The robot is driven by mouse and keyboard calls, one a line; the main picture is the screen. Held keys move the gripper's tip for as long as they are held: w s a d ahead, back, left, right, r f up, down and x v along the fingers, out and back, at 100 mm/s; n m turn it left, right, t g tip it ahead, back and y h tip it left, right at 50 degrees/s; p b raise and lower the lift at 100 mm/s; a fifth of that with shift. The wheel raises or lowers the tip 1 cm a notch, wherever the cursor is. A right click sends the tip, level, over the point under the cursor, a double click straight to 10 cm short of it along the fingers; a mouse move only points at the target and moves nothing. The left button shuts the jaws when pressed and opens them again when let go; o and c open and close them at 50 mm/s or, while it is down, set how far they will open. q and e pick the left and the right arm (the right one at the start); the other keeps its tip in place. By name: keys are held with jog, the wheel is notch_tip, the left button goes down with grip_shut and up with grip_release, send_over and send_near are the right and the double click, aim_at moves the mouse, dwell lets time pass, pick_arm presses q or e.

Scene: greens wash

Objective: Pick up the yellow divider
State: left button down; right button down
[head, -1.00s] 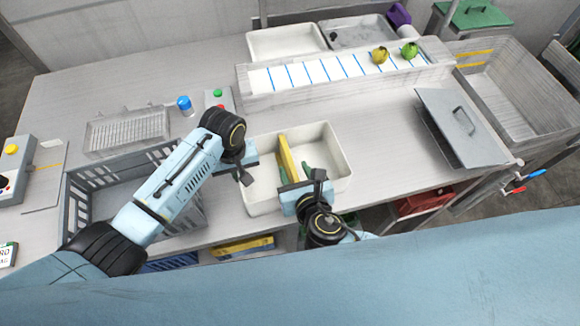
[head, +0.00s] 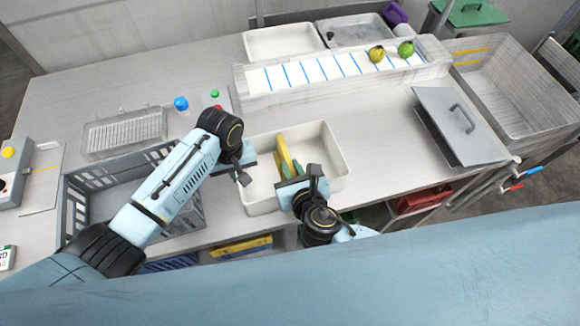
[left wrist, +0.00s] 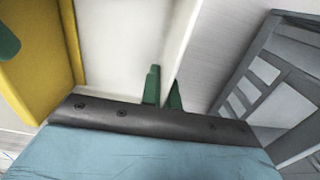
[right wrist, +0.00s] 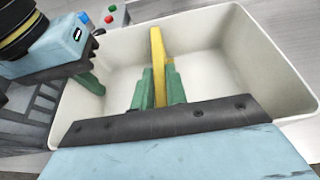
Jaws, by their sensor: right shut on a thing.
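The yellow divider (head: 284,153) stands in the white bin (head: 337,148). It also shows in the left wrist view (left wrist: 40,60) and the right wrist view (right wrist: 158,55). My right gripper (head: 281,172) is shut on the divider; its green fingers (right wrist: 160,88) lie on both sides of it, hiding its lower near part. My left gripper (left wrist: 162,88) is at the bin's left wall (left wrist: 178,40), with a green finger on each side of the wall. I cannot tell whether those fingers press on it.
A grey crate (head: 75,205) and a wire basket (head: 125,132) are left of the bin. A grey lid (head: 450,125) lies to the right. A white channel (head: 330,72) with two round vegetables is behind.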

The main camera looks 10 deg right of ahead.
notch_tip(320, 180, up, 18)
dwell(0.4)
pick_arm(q)
jog(key=c, duration=1.6)
grip_release()
notch_tip(320, 180, up, 12)
jog(key=shift+f, duration=0.1)
